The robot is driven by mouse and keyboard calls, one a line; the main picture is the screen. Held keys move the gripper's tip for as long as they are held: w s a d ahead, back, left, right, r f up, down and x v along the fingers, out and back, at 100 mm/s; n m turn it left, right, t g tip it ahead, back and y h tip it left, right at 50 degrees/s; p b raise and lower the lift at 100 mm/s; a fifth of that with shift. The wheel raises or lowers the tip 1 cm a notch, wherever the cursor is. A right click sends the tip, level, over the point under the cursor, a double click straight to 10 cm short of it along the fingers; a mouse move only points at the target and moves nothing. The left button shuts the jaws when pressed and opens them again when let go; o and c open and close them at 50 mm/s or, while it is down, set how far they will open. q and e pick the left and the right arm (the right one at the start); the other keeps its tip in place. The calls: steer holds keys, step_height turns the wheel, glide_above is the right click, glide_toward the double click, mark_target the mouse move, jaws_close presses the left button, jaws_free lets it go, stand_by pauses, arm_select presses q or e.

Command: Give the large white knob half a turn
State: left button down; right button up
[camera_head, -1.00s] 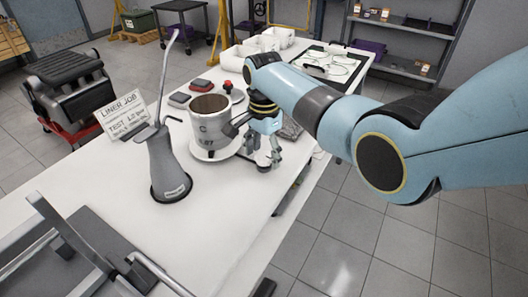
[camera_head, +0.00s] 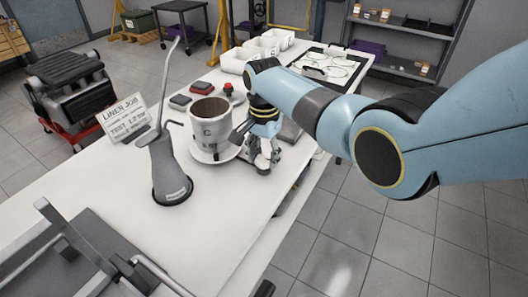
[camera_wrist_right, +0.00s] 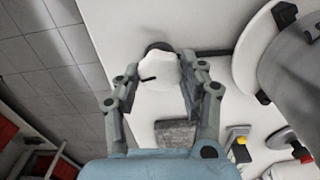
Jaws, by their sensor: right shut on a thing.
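The large white knob (camera_wrist_right: 160,72) shows in the right wrist view as a white lobed disc with a short black mark on its left side. My right gripper (camera_wrist_right: 161,75) has one finger on each side of it and is shut on it. In the head view my right gripper (camera_head: 264,160) is low at the right edge of the white bench, beside the grey liner cylinder (camera_head: 209,130). There the knob is mostly hidden by the fingers. My left gripper is in neither view.
The cylinder stands on a round white plate (camera_head: 214,157). A grey stand with a bent rod (camera_head: 170,170) and a lettered sign (camera_head: 124,117) are left of it. White bins (camera_head: 236,62) and a dark tray (camera_head: 311,73) are farther back. The bench's near middle is clear.

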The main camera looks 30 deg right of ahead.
steer(key=n+p, duration=0.1)
steer(key=n, duration=0.2)
steer(key=shift+r+n+p, duration=0.1)
steer(key=shift+n+p, duration=0.25)
steer(key=shift+n, duration=0.05)
steer(key=n+p, duration=0.1)
steer(key=n, duration=0.2)
steer(key=n+p, duration=0.1)
steer(key=n, duration=0.8)
steer(key=shift+n+p, duration=0.3)
steer(key=n, duration=0.9)
steer(key=shift+p, duration=0.3)
steer(key=n, duration=0.4)
steer(key=shift+n, duration=2.1)
